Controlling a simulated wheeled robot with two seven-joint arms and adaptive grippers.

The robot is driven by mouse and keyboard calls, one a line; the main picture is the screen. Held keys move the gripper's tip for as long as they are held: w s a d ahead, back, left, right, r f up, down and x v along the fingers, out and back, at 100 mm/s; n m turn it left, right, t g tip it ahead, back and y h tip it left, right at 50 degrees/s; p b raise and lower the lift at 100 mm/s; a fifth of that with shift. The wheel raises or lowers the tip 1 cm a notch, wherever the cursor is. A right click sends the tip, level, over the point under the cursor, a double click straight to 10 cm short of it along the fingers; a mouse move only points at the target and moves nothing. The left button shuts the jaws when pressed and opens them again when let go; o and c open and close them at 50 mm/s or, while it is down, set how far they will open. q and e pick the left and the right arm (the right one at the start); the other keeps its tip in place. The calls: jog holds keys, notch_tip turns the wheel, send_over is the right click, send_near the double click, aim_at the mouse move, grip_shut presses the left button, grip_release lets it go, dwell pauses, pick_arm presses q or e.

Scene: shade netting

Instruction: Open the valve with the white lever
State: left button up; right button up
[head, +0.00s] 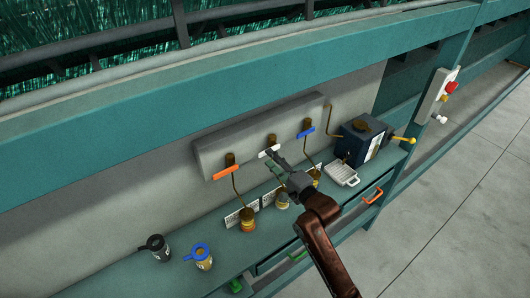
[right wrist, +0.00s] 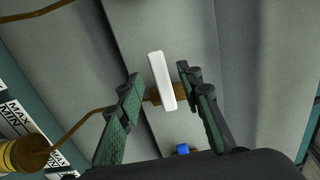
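The white lever (head: 264,153) is on the middle of three valves along the grey panel. In the right wrist view the white lever (right wrist: 161,80) is a plain white bar across a brass valve stem. My right gripper (head: 273,161) reaches up to it from the lower right. In the right wrist view my right gripper (right wrist: 160,82) is open, with one green-padded finger on each side of the bar. Gaps show between the fingers and the lever, and I cannot tell how far it sits between the tips. My left gripper is not in view.
An orange lever (head: 225,172) is to the left and a blue lever (head: 306,131) to the right, both close by. A dark blue box (head: 364,140) and a white tray (head: 342,174) stand right.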

aim_at(265, 154)
jog(key=shift+p+x, duration=0.3)
jog(key=shift+x, duration=2.15)
jog(key=shift+f, duration=0.1)
grip_shut()
